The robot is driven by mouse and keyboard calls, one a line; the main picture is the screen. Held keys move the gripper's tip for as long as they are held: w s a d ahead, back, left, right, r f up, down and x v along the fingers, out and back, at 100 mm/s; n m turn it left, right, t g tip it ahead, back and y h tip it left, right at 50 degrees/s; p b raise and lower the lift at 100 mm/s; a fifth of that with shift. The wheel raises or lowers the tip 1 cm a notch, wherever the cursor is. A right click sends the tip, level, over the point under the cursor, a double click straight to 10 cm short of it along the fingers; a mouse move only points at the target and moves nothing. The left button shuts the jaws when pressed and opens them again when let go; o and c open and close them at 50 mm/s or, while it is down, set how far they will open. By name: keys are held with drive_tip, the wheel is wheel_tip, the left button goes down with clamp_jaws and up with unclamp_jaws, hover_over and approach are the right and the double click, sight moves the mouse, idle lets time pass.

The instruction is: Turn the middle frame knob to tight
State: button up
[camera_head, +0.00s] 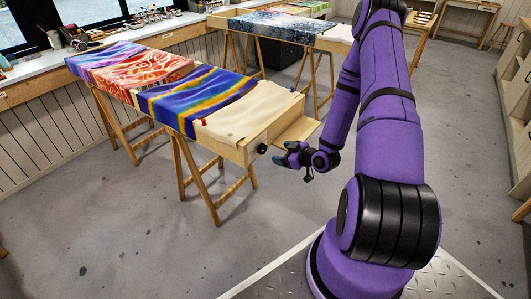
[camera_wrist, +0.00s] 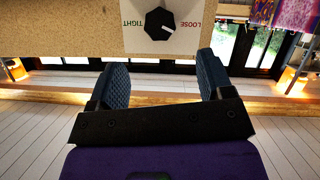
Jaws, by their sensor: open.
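The frame knob (camera_wrist: 158,24) is black and faceted, on a white label plate on the frame's wooden end. TIGHT is printed left of it and LOOSE right. Its white pointer mark points right and slightly down in the wrist view, on the LOOSE side. In the head view the knob (camera_head: 262,149) sits on the near end of the silk frame (camera_head: 235,143). My gripper (camera_head: 281,158) is just right of it; in the wrist view my gripper (camera_wrist: 161,68) is open and empty, its fingers spread to either side below the knob, apart from it.
The frame carries painted silk (camera_head: 195,95) and stands on wooden trestles (camera_head: 200,180). A small wooden ledge (camera_head: 297,128) juts out beside the knob end. Another silk table (camera_head: 280,28) stands behind. The grey floor in front is clear.

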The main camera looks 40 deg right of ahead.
sight(264, 150)
drive_tip(key=x, duration=1)
drive_tip(key=c, duration=0.9)
